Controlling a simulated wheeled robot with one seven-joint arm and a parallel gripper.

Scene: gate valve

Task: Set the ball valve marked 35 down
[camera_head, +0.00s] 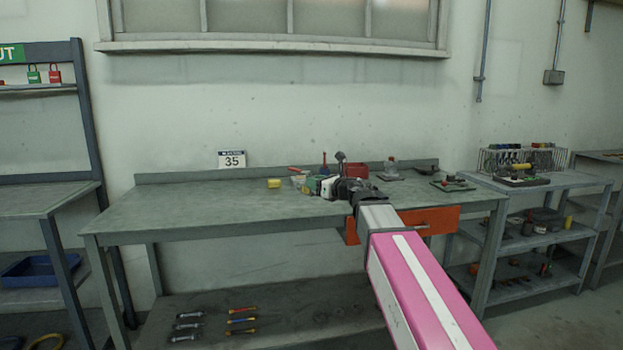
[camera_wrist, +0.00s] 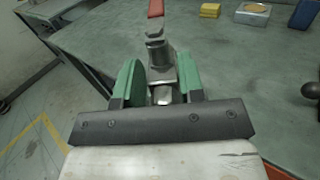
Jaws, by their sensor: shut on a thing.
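The ball valve (camera_wrist: 156,52) is a grey metal body with a red handle (camera_wrist: 156,8) at the top of the wrist view. My gripper (camera_wrist: 162,88) has green finger pads closed on both sides of its lower part. In the head view my gripper (camera_head: 314,185) is over the workbench, with the valve at its tip and the red handle (camera_head: 297,169) showing to the left. I cannot tell whether the valve touches the bench top. The placard marked 35 (camera_head: 232,160) stands at the back of the bench, left of my gripper.
The workbench (camera_head: 190,205) is clear on its left side. A yellow block (camera_head: 274,184) lies left of my gripper. A red bin (camera_head: 355,170) and small items stand behind and to the right. An orange panel (camera_head: 435,218) is at the front edge. A shelf cart (camera_head: 540,190) stands right.

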